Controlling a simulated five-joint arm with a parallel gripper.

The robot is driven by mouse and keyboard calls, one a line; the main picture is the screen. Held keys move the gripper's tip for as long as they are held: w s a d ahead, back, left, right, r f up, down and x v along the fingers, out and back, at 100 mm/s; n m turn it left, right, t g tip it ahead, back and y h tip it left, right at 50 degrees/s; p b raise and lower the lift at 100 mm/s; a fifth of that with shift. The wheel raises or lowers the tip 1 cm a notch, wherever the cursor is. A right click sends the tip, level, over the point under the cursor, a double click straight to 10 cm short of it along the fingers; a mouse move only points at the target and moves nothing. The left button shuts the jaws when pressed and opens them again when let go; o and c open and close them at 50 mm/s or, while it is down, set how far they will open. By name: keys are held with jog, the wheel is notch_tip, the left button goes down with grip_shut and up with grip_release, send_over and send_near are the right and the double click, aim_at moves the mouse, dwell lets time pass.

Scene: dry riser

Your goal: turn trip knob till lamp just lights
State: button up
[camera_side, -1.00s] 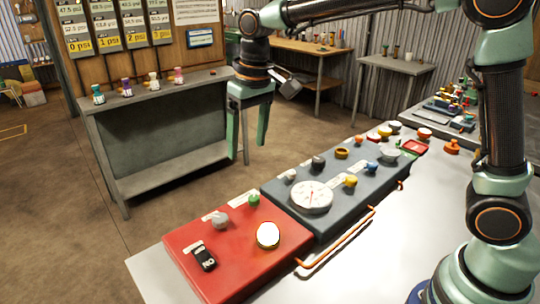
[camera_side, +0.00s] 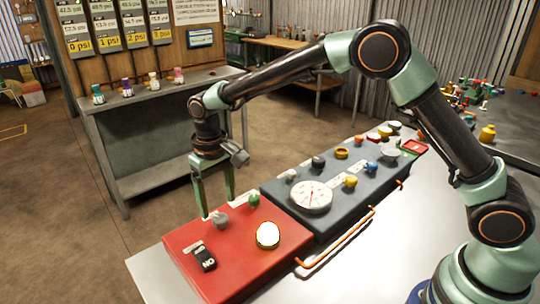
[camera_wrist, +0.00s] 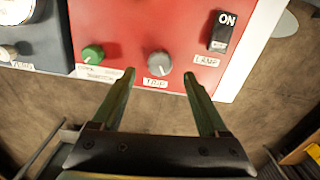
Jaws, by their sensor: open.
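The trip knob (camera_side: 219,219) is a grey knob on the red panel (camera_side: 225,278). In the wrist view the grey knob (camera_wrist: 159,64) has a label reading TRIP below it. My gripper (camera_side: 218,206) is open and empty at the panel's far edge, its fingers pointing down. In the wrist view my gripper (camera_wrist: 159,73) has one fingertip to either side of the knob, with clear gaps; contact is not seen. The lamp (camera_side: 268,235) is a round dome with an amber rim and looks bright white.
A black switch (camera_wrist: 221,32) marked ON, labelled LAMP, is right of the knob in the wrist view. A green knob (camera_wrist: 92,55) is to its left. The grey panel (camera_side: 334,220) with a dial gauge (camera_side: 311,197) adjoins the red one. A copper pipe (camera_side: 340,242) runs along the front.

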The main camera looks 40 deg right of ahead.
aim_at(220, 217)
jog(key=shift+f, duration=2.1)
grip_shut()
jog(key=shift+n, duration=1)
grip_release()
